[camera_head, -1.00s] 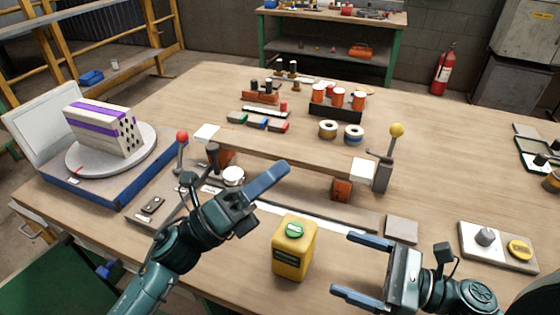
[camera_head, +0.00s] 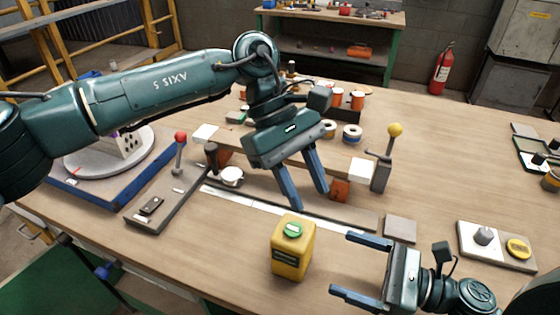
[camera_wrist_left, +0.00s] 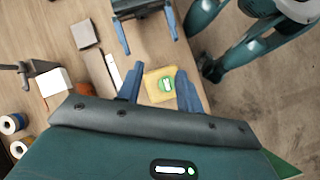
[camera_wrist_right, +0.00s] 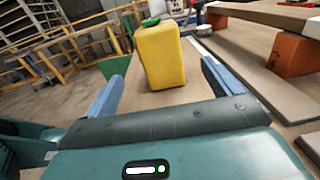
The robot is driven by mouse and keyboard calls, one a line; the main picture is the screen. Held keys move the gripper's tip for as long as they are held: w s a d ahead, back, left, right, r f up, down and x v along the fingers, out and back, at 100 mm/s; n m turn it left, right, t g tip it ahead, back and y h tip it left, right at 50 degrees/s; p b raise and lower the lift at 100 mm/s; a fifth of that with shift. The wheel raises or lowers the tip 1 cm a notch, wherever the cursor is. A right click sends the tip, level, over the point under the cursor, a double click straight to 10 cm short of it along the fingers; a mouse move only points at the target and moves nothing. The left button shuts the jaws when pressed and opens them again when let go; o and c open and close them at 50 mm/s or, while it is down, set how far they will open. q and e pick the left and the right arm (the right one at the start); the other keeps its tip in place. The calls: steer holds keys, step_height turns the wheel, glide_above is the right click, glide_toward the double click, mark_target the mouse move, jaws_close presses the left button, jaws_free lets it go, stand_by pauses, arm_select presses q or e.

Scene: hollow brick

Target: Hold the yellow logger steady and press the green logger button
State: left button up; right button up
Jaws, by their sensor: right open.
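The yellow logger (camera_head: 292,252) stands upright near the table's front edge, with the green button (camera_head: 293,229) on its top. My left gripper (camera_head: 310,199) is open and empty, pointing down above and behind the logger. In the left wrist view the logger (camera_wrist_left: 152,88) and its button (camera_wrist_left: 166,85) show beyond and between the open fingers. My right gripper (camera_head: 342,262) is open and level, to the right of the logger, with its fingers pointing at it. In the right wrist view the logger (camera_wrist_right: 160,58) stands ahead between the fingers, apart from them.
A wooden beam (camera_head: 345,162) on orange bricks (camera_head: 339,190) lies behind the logger. A red-knobbed lever (camera_head: 180,140) and a yellow-knobbed lever (camera_head: 395,131) flank it. Table left of the logger is clear.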

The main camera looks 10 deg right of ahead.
mark_target(284, 240)
steer(key=shift+w+a, duration=0.15)
steer(key=x, duration=1.2)
steer(key=shift+w+a, duration=0.2)
steer(key=shift+a, duration=0.1)
arm_select(q)
steer(key=w+a+r+t+y, duration=0.1)
steer(key=w+a+r+y, duration=0.1)
steer(key=w+a, duration=0.1)
steer(key=shift+w+m+t, duration=0.1)
steer(key=shift+m+t, duration=0.2)
steer(key=shift+t, duration=0.1)
steer(key=shift+c, duration=0.3)
arm_select(e)
steer(key=c, duration=1.3)
arm_select(q)
jaws_close()
